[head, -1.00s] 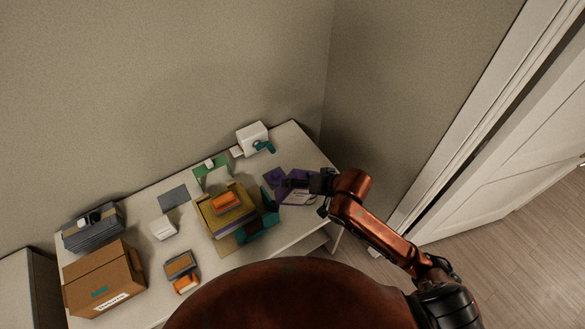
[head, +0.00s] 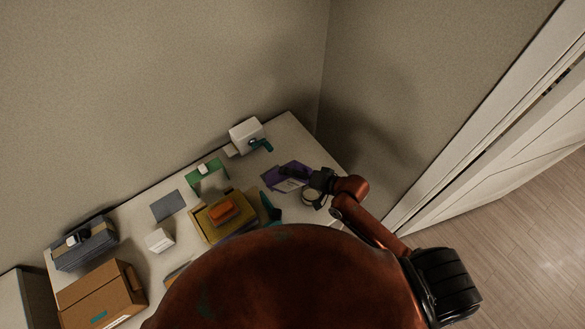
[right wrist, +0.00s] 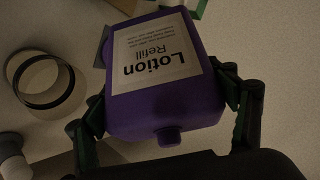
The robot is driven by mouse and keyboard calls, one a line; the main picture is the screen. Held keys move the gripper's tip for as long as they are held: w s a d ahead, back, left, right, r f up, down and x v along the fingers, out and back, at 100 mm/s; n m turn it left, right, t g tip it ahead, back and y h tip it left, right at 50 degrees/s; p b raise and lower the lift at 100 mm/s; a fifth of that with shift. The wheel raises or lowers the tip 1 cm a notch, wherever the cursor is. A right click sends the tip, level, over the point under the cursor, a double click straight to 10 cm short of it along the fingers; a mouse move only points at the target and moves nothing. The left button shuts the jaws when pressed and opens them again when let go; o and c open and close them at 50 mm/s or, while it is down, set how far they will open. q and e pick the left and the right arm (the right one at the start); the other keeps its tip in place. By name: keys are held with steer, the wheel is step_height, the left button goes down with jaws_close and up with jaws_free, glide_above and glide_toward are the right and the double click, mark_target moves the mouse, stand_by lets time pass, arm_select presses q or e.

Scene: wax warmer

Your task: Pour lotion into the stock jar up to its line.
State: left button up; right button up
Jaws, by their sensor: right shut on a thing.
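The purple lotion refill bottle (right wrist: 165,95) has a white label (right wrist: 158,58) and a short purple neck pointing toward the bottom of the right wrist view. My right gripper (right wrist: 168,95) is shut on it, one finger on each side. In the head view my right gripper (head: 318,180) and the bottle (head: 274,178) are over the right end of the table. A round, clear-looking jar (head: 312,206) with a dark band is below the gripper. It also shows apart from the bottle in the right wrist view (right wrist: 32,92). Its fill level is unclear. My left gripper is out of view.
A white device (head: 246,134) with a teal part stands at the back. A yellow box (head: 240,211) with an orange item, a teal object (head: 267,207) and a green stand (head: 205,178) lie left of the bottle. A cardboard box (head: 95,299) is far left. My body hides the table's front.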

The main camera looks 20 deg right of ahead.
steer(key=shift+s+a+f, duration=0.1)
steer(key=shift+s+f, duration=0.15)
steer(key=shift+f, duration=0.85)
steer(key=shift+w+f, duration=0.15)
steer(key=shift+f, duration=0.65)
steer(key=shift+r+y, duration=0.3)
steer(key=shift+y, duration=0.1)
steer(key=shift+r+m+t+y+b, duration=0.1)
steer(key=shift+m+t+y+b, duration=0.25)
steer(key=shift+b, duration=1)
steer(key=shift+a+r+y+b, duration=0.2)
steer(key=shift+r+y+b, duration=0.15)
steer(key=shift+b, duration=0.65)
steer(key=shift+r, duration=0.2)
steer(key=shift+f, duration=0.8)
steer(key=shift+f+m+t+b, duration=0.1)
steer(key=shift+m+t+b, duration=0.15)
steer(key=shift+b, duration=0.1)
steer(key=shift+r+m+t+y+b, duration=0.4)
steer(key=shift+y+b, duration=0.5)
steer(key=shift+b, duration=1.15)
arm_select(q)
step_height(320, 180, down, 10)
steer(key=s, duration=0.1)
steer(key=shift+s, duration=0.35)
arm_select(e)
steer(key=shift+r, duration=0.15)
